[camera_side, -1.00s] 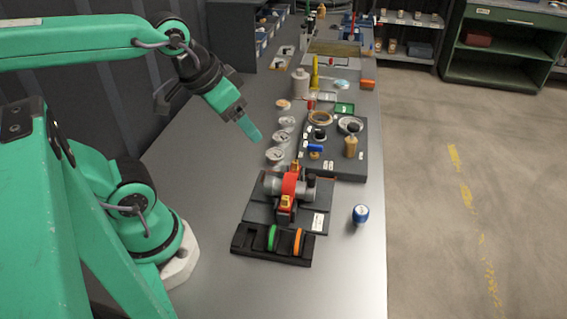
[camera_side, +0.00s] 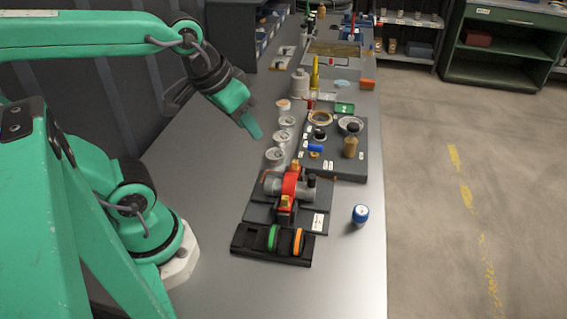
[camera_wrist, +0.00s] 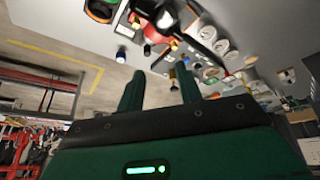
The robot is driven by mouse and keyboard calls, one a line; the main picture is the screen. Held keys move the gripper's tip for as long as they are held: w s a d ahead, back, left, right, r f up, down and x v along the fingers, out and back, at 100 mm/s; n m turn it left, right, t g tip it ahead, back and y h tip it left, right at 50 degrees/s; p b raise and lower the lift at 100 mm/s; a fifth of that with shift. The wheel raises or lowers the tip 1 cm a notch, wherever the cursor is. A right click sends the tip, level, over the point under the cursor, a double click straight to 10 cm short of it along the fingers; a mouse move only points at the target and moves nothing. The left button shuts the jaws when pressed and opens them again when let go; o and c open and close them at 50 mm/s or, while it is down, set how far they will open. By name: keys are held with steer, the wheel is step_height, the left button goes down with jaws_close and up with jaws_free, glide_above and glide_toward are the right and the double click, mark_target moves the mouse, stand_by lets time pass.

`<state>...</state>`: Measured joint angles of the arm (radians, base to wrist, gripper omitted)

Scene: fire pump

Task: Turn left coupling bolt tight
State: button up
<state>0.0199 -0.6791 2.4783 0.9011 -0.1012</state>
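The fire pump (camera_side: 272,188), grey with a red middle, sits on a dark base plate on the bench. Yellow-brass fittings (camera_side: 285,202) show on its red part; I cannot tell which is the left coupling bolt. The pump also shows upside down near the top of the wrist view (camera_wrist: 152,32). My gripper (camera_side: 252,127) is in the air behind and to the left of the pump, pointing down and right, touching nothing. In the wrist view my gripper's two fingers (camera_wrist: 158,76) stand apart with nothing between them.
A black rack (camera_side: 250,240) with a green ring (camera_side: 273,237) and an orange ring (camera_side: 297,241) lies in front of the pump. A blue-and-white cup (camera_side: 360,214) stands at right. A dark tray (camera_side: 340,172) with parts and several white-lidded jars (camera_side: 275,155) are behind. The bench's left side is clear.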

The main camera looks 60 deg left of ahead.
mark_target(285, 197)
steer(key=shift+w+d+f+n+g, duration=0.9)
steer(key=shift+f+n, duration=0.45)
steer(key=shift+f, duration=0.25)
steer(key=shift+w+d+f+n+g, duration=0.85)
steer(key=shift+f+n, duration=0.45)
steer(key=shift+f, duration=0.35)
steer(key=shift+w+d+f+n+g, duration=0.75)
steer(key=shift+w+d+f+n, duration=0.25)
steer(key=shift+f+n, duration=0.5)
steer(key=shift+a+f, duration=0.1)
steer(key=shift+f, duration=0.2)
steer(key=shift+f, duration=3.7)
jaws_close()
